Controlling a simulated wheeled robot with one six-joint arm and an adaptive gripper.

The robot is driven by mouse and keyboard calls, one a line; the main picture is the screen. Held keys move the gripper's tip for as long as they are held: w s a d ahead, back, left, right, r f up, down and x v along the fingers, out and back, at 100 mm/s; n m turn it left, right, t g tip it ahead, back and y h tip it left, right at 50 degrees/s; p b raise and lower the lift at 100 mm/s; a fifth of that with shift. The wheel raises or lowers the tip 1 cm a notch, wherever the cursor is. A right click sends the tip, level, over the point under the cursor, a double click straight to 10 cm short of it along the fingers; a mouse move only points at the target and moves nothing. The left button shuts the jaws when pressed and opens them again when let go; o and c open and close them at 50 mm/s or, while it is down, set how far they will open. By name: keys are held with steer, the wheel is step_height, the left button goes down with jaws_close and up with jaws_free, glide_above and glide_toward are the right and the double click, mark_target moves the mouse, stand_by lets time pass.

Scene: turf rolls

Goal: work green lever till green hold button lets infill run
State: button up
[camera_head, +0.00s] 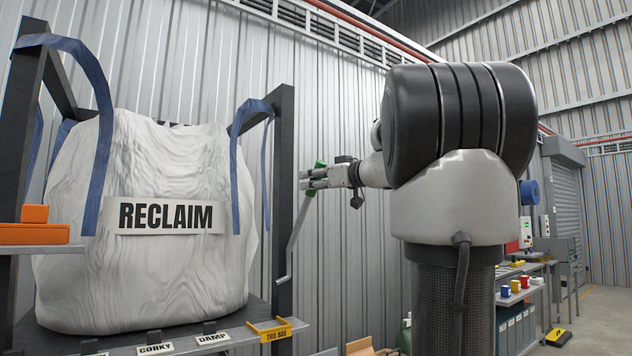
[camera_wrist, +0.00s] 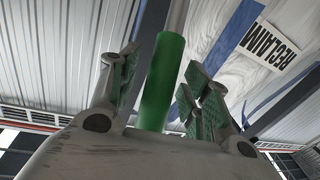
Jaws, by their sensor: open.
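The lever's green grip (camera_wrist: 163,85) stands between the two fingers of my gripper (camera_wrist: 160,90) in the wrist view. The fingers are open, with a gap on both sides of the grip. In the head view my gripper (camera_head: 312,179) is at the upper end of the lever's grey rod (camera_head: 297,232), which runs down beside the bag's frame to a bent foot. A little of the green grip (camera_head: 319,165) shows above the fingers. I cannot make out a green hold button in either view.
A big white bag (camera_head: 150,270) marked RECLAIM hangs by blue straps in a dark frame (camera_head: 284,150) left of my gripper. Benches with coloured pots (camera_head: 515,287) stand at right.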

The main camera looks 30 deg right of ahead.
jaws_close()
steer(key=shift+w+a+r, duration=0.1)
steer(key=shift+w+r, duration=0.2)
steer(key=shift+w, duration=0.1)
steer(key=shift+w+a+r+m+g+h, duration=0.15)
steer(key=shift+w+r+g, duration=0.65)
steer(key=shift+w, duration=0.95)
steer(key=shift+w+d+r+m+g+h, duration=0.1)
steer(key=shift+w+r+g, duration=0.4)
steer(key=shift+w+g, duration=0.9)
steer(key=shift+w+a+r+m+g+h, duration=0.15)
steer(key=shift+w+r+g, duration=0.45)
steer(key=shift+w, duration=1.55)
steer(key=shift+d, duration=0.1)
jaws_free()
